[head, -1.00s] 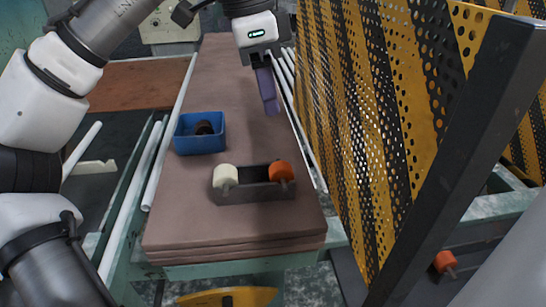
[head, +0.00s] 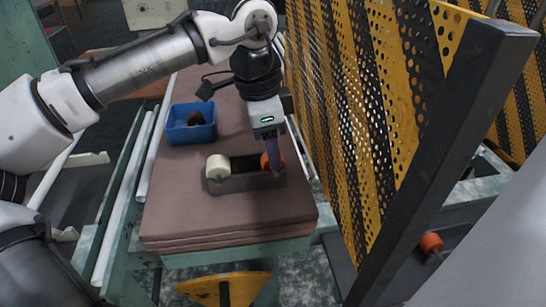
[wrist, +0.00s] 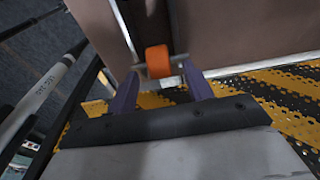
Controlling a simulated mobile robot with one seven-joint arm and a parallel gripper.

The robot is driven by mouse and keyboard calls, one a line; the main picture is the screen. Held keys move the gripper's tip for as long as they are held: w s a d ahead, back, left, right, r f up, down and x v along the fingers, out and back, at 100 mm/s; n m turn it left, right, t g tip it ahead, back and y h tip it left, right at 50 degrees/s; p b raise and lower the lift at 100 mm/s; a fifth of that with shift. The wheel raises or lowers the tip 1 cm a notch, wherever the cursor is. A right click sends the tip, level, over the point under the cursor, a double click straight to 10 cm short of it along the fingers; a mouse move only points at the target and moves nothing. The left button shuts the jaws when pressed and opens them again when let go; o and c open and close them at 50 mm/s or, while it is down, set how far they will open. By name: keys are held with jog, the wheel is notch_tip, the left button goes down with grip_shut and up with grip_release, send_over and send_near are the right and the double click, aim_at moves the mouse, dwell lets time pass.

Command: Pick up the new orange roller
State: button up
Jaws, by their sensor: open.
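The orange roller (head: 266,162) sits at the right end of a dark grey holder (head: 243,183) on the brown padded stack. A cream roller (head: 217,167) sits at the holder's left end. My gripper (head: 275,172) points down at the orange roller, and its purple fingers partly hide it in the head view. In the wrist view the orange roller (wrist: 158,60) shows between and just beyond the two spread fingertips (wrist: 160,70). The gripper is open; whether a finger touches the roller cannot be told.
A blue bin (head: 191,133) with a dark round item (head: 195,118) stands behind the holder at left. A yellow-black perforated guard (head: 370,120) rises close on the right. Another orange roller (head: 431,243) lies beyond its dark post. The front of the brown stack (head: 225,220) is clear.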

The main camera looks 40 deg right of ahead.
jog(key=shift+f, duration=0.6)
jog(key=c, duration=1.1)
jog(key=shift+r, duration=0.15)
